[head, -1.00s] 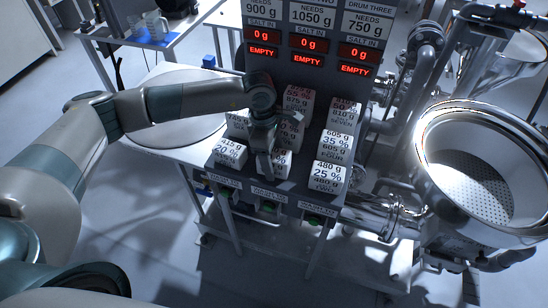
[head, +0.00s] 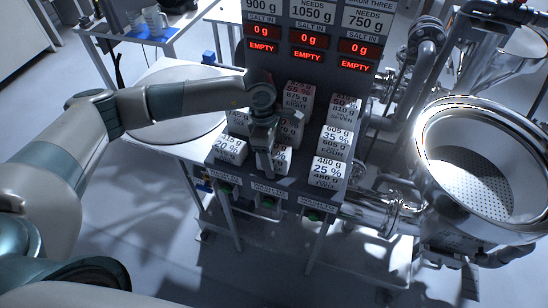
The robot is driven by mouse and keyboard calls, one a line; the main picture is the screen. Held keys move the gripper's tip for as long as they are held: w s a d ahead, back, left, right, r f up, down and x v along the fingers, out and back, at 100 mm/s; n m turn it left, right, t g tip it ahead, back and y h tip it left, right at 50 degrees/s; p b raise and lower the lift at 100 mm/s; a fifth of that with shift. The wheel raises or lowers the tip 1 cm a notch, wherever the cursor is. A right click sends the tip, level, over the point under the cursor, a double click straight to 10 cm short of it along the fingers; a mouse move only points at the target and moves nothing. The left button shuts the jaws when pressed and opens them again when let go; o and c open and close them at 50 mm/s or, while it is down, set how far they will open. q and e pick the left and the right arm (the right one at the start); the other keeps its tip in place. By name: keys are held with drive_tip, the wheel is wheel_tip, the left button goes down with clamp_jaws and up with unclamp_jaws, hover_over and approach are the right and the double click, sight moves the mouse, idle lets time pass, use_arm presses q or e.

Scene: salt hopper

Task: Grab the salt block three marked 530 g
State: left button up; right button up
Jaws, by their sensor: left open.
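Several white salt blocks stand in rows on the dark rack below the displays. No label reading 530 g can be read. A front-middle block (head: 283,158) is partly covered by my left gripper (head: 266,166), and its label is hidden. My left gripper points down at this block with its jaws open. Whether its fingers touch or straddle the block cannot be told. A front-left block (head: 229,149) reads 20 %. A front-right block (head: 328,172) is marked 480 g, 25 %, two. My right gripper is out of view.
Behind stand a block marked 605 g (head: 335,141), a block marked 675 g (head: 299,98) and a block marked seven (head: 344,109). A dark panel (head: 309,24) with red EMPTY displays rises behind. Steel pipes and a large round vessel (head: 480,165) stand at right.

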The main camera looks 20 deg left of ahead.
use_arm(q)
drive_tip(key=shift+f+b, duration=0.2)
drive_tip(key=shift+b, duration=0.15)
idle(0.3)
idle(0.4)
drive_tip(key=c, duration=1.6)
